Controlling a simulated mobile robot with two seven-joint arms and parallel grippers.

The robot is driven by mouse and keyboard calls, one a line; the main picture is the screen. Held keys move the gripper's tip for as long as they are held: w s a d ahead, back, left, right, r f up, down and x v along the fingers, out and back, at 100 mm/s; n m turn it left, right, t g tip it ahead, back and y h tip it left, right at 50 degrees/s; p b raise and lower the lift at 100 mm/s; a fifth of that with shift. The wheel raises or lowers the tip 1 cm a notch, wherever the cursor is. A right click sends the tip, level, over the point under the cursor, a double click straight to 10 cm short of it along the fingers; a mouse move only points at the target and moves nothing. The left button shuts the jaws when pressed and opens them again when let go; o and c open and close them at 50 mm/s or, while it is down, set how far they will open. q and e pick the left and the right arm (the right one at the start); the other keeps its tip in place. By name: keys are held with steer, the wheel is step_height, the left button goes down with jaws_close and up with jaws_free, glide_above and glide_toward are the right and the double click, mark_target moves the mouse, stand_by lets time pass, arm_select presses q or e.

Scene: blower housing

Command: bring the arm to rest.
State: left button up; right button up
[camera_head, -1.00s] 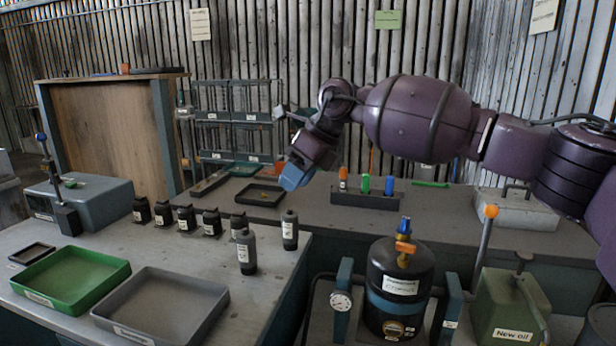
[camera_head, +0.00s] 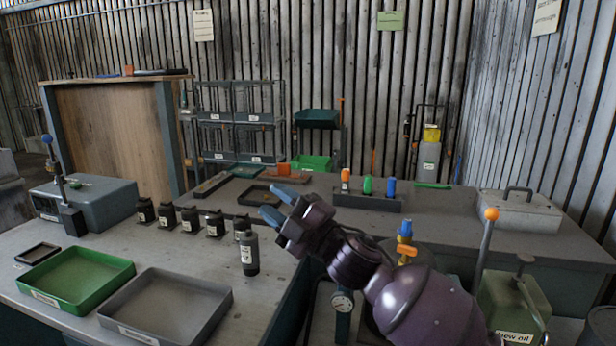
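My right arm comes in from the bottom right, purple, low over the front bench edge. My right gripper (camera_head: 272,201) points up and left, with its two blue fingers spread apart and nothing visible between them. It appears just right of a dark labelled bottle (camera_head: 249,254) on the left bench (camera_head: 195,256). My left gripper is not in view.
A green tray (camera_head: 76,300) and a grey tray (camera_head: 200,338) lie on the left bench, with several small dark bottles (camera_head: 167,217) behind. A black tank with a blue and orange valve (camera_head: 404,242) is partly hidden behind my arm. A green oil can (camera_head: 513,303) stands at right.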

steer(key=s+d+f+m+t+h, duration=0.2)
steer(key=s+d+f+m+h, duration=0.2)
steer(key=d+f+m+h, duration=0.45)
steer(key=s+d+f+m+t+h, duration=0.25)
steer(key=d+f+m+h, duration=0.25)
steer(key=d+f+m, duration=0.7)
steer(key=s+d+f+m+g+h, duration=0.1)
steer(key=s+d+f, duration=0.2)
steer(key=s+f, duration=0.3)
steer(key=s+d+f+m+g+h, duration=0.1)
steer(key=s+d+f+h, duration=0.1)
steer(key=s+d+f, duration=0.2)
steer(key=s+d+f+m+g+h+p, duration=0.1)
steer(key=s+d+f, duration=0.2)
steer(key=s+f, duration=0.4)
steer(key=shift+s+d+f+m+g+h, duration=0.15)
steer(key=shift+s+f+g+h, duration=0.05)
steer(key=shift+s, duration=0.3)
steer(key=shift+s+d+f+m+g+h, duration=0.1)
steer(key=shift+s+f+g+h, duration=0.05)
steer(key=shift+s, duration=0.3)
steer(key=s+d+f+g, duration=0.1)
steer(key=s+f, duration=0.3)
steer(key=s, duration=0.4)
steer(key=shift+s+d+f+m+g+h, duration=0.3)
steer(key=shift+s+d+f+m+g, duration=0.1)
steer(key=shift+g, duration=0.1)
steer(key=shift+a, duration=0.1)
